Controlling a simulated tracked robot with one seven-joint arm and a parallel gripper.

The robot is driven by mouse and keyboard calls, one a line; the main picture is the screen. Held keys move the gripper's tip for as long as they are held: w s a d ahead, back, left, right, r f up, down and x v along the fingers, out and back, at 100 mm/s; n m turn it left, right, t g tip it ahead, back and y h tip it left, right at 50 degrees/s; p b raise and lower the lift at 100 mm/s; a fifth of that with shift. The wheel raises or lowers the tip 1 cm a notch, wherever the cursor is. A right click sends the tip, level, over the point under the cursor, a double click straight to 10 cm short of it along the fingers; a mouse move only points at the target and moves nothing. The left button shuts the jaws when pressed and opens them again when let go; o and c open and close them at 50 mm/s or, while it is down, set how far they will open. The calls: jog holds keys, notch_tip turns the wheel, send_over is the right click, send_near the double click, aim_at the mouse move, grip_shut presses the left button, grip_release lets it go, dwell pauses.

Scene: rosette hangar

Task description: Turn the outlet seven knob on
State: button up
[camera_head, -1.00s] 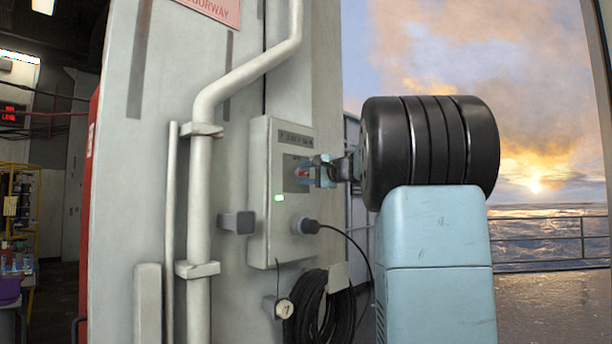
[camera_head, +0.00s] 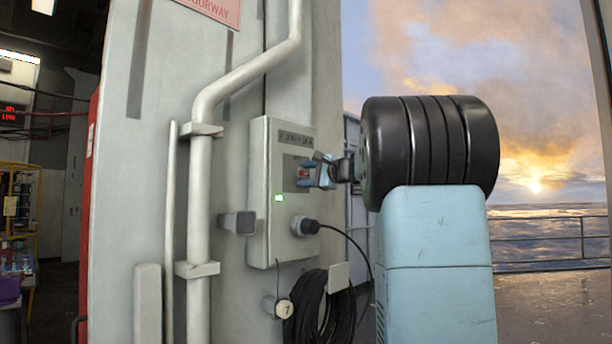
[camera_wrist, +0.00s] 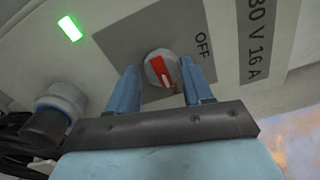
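The outlet box (camera_head: 262,225) is a grey unit on the wall with a lit green lamp (camera_head: 279,198). Its knob (camera_wrist: 152,71) is round and pale with a red pointer bar, on a dark grey plate (camera_wrist: 118,42) marked OFF. The red of the knob also shows in the head view (camera_head: 303,173). My gripper (camera_wrist: 159,68) is open, with one blue finger on each side of the knob. The fingertips are close to the plate; I cannot tell whether they touch the knob. In the head view my gripper (camera_head: 318,172) reaches the box from the right.
A grey plug (camera_head: 304,226) with a black cable sits in the box below the knob. A round tag marked 7 (camera_head: 284,308) and a coiled black cable (camera_head: 318,310) hang below. A pale pipe (camera_head: 200,180) runs left of the box. Open deck lies right.

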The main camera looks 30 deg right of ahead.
jog(key=shift+o, duration=1.4)
jog(key=shift+f, duration=0.1)
jog(key=shift+o, duration=0.5)
jog(key=v, duration=1.3)
jog(key=shift+s, duration=0.35)
jog(key=shift+d, duration=0.1)
